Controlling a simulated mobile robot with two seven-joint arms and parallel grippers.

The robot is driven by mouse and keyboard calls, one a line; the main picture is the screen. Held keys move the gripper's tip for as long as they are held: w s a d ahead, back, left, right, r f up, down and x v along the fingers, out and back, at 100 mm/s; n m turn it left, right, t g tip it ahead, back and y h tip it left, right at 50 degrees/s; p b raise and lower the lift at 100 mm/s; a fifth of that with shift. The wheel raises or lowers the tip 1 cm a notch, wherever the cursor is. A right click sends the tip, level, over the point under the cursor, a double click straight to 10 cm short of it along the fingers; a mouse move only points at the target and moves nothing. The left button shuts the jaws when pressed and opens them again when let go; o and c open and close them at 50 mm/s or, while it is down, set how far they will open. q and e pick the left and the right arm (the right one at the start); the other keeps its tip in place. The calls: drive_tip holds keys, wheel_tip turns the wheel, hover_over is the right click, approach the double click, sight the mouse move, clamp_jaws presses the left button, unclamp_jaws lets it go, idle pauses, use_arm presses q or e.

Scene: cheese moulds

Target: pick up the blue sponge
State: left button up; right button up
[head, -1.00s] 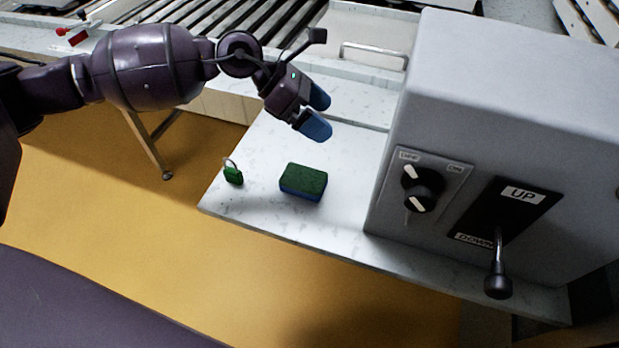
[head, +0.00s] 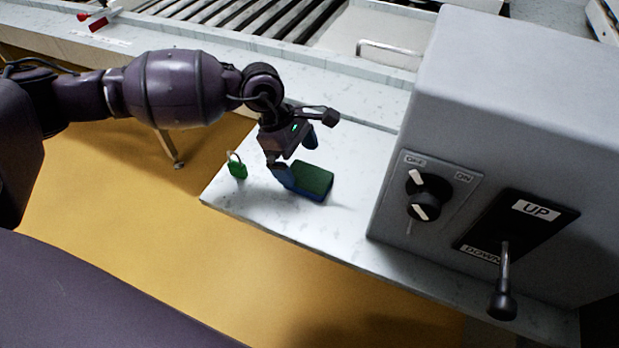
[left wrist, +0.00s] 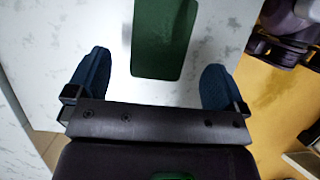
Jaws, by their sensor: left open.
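The sponge (head: 312,180) lies flat on the white worktop, with a dark green top and a blue lower layer. My left gripper (head: 296,158) is open just above and behind the sponge, pointing down; one blue fingertip overlaps the sponge's left end in the head view. In the left wrist view the green top of the sponge (left wrist: 163,38) shows ahead, centred between the two spread blue fingers (left wrist: 150,84), with a gap on each side. Nothing is in the jaws. Whether a finger touches the sponge cannot be told. My right gripper is not in view.
A green padlock (head: 237,168) stands on the worktop (head: 270,215) left of the sponge, near its edge. A grey control box (head: 500,110) with knobs and an UP/DOWN lever (head: 503,295) rises to the right. A roller conveyor (head: 250,18) runs behind.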

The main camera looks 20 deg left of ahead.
sight(307, 175)
use_arm(q)
drive_tip(key=shift+d+f, duration=0.2)
drive_tip(key=shift+f, duration=0.35)
drive_tip(key=b+x, duration=0.1)
drive_tip(key=x, duration=0.3)
drive_tip(key=shift+a+f, duration=0.1)
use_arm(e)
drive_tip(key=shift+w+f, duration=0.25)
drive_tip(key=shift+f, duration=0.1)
use_arm(q)
drive_tip(key=shift+c, duration=0.5)
drive_tip(key=c, duration=1)
drive_tip(key=shift+r, duration=0.2)
drive_tip(key=shift+r, duration=0.35)
wheel_tip(307, 175, up, 19)
drive_tip(key=p, duration=0.3)
drive_tip(key=shift+r+p, duration=0.1)
drive_tip(key=shift+p, duration=0.3)
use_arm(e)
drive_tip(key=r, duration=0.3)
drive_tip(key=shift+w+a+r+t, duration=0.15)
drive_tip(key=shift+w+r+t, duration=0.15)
